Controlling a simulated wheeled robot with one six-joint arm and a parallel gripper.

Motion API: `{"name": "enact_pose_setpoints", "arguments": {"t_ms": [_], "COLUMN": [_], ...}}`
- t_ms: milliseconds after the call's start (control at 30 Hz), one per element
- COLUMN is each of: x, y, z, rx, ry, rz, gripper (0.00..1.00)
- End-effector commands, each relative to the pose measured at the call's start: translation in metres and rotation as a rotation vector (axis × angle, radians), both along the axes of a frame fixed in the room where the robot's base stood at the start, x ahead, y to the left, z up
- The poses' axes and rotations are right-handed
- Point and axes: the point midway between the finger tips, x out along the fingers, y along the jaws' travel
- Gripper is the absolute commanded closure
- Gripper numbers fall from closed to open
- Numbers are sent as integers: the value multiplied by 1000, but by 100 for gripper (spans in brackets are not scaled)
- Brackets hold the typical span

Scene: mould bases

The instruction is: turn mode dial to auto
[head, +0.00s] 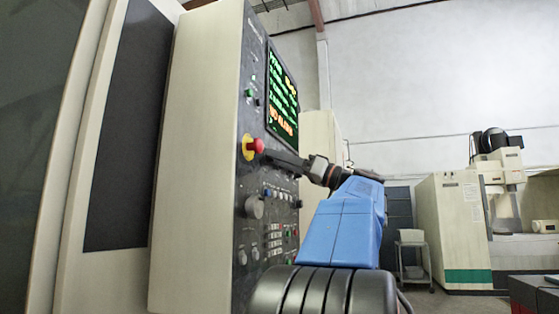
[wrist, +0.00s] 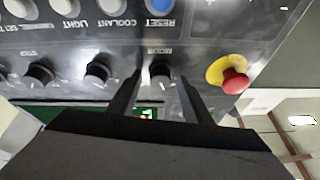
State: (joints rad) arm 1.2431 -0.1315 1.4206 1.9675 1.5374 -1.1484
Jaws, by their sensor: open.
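The mode dial (wrist: 161,74) is a black knob on the dark control panel, under an upside-down MODE label in the wrist view. My gripper (wrist: 161,82) is open, with one finger on each side of the dial. I cannot tell whether the fingers touch it. The dial's position marks are too small to read. In the head view my gripper (head: 268,156) reaches the panel just right of the red emergency stop, and I cannot make out the dial there.
The red emergency stop (wrist: 234,82) on its yellow base is close beside my right finger in the wrist view. Other black knobs (wrist: 98,73) and a blue reset button (wrist: 161,20) are nearby. The lit screen (head: 283,98) is above my gripper in the head view.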

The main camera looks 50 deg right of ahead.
Motion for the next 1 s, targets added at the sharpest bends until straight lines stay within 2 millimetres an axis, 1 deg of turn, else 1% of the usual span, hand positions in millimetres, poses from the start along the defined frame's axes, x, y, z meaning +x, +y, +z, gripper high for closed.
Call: {"name": "enact_pose_setpoints", "arguments": {"t_ms": [133,167,200,267,300,333,667,867,1000], "x": [0,0,0,0,0,0,-1,-1,-2], "y": [0,0,0,0,0,0,1,2,3], "z": [0,0,0,0,0,0,0,-1,0], "rx": [0,0,0,0,0,0,33,127,231], "ry": [0,0,0,0,0,0,14,54,96], "rz": [0,0,0,0,0,0,0,0,0], "gripper": [55,60,69,84,93,96,96,96,96]}}
